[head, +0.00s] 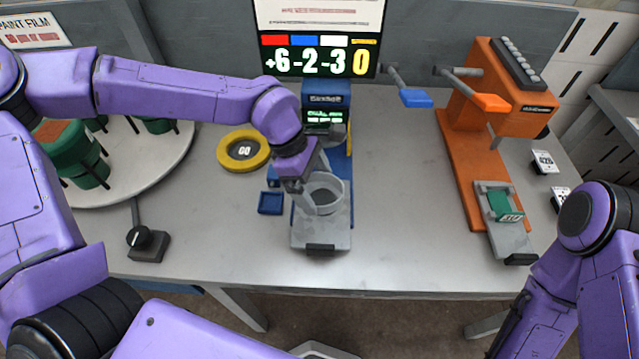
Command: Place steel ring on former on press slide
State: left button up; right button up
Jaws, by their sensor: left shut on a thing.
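My left gripper (311,188) reaches down at the middle of the table and is shut on the wall of a grey steel ring (325,207). The ring is upright with its opening facing up. It is over the grey plate (322,238) in front of a blue machine (325,93) with a green-lit display. I cannot tell whether the ring touches the plate. The orange press (505,95) stands at the right. Its grey slide (513,243) carries a green block (500,203) with a white label. I cannot make out a separate former. My right gripper is out of view.
A yellow ring-shaped GO pad (228,160) and a small blue tray (271,203) lie left of the plate. A round turntable (150,172) with green holders is at the left, above a black knob (141,238). Blue (415,98) and orange (490,102) levers stick out at the back. The table between plate and press is clear.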

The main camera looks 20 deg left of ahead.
aim_at(323, 197)
pick_arm(q)
jog(key=w+f, duration=0.2)
jog(key=f, duration=0.1)
jog(key=shift+w+a+f+p, duration=0.15)
jog(key=shift+w+p, duration=0.2)
jog(key=shift+w, duration=0.05)
notch_tip(323, 197, down, 2)
jog(key=shift+s+f+p, duration=0.1)
jog(key=shift+f+p, duration=0.05)
jog(key=shift+p, duration=0.6)
jog(key=shift+w+f, duration=0.2)
jog(key=shift+f, duration=0.25)
jog(key=shift+s+f, duration=0.15)
jog(key=shift+f, duration=0.05)
jog(key=o, duration=0.8)
jog(key=shift+r, duration=0.4)
jog(key=shift+b+v, duration=1.3)
jog(key=shift+v, duration=4.55)
